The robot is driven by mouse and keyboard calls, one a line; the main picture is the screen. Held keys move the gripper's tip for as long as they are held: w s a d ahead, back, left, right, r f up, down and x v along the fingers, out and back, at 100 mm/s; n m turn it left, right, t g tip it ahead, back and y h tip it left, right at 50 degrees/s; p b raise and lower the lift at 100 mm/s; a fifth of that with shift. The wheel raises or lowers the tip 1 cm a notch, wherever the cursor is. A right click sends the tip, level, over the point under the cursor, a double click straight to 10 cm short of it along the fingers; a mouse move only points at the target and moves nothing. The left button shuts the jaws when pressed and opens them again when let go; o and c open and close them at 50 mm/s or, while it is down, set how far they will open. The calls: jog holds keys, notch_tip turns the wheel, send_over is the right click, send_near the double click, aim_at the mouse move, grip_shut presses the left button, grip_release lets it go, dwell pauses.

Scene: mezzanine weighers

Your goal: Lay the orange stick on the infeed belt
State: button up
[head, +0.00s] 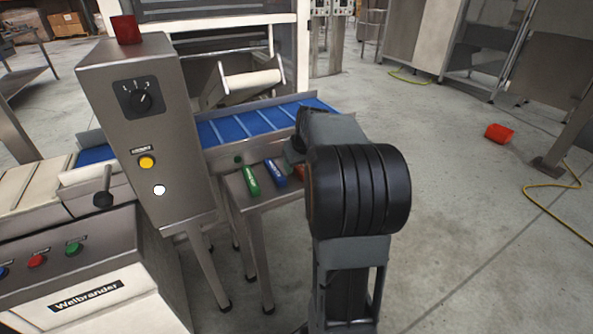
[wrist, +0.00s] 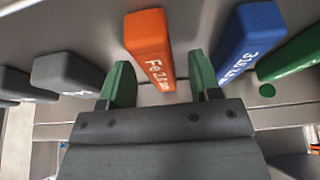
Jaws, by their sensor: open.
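The orange stick (wrist: 146,40) lies on a grey metal shelf, with white "Fe" lettering on it. In the wrist view my gripper (wrist: 159,64) is open, its green fingers on either side of the stick's near end. I cannot tell whether they touch it. In the head view only a sliver of the orange stick (head: 298,172) shows beside my arm, which hides most of the gripper. The infeed belt (head: 230,130), blue with pale crossbars, runs behind the shelf and holds no stick that I can see.
A blue stick (head: 275,173) and a green stick (head: 251,181) lie left of the orange one. Dark grey sticks (wrist: 70,72) lie on its other side. A control box (head: 150,140) stands left of the shelf. A metal rail (head: 260,103) edges the belt.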

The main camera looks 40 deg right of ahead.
grip_shut()
dwell(0.5)
jog(key=shift+r, duration=0.1)
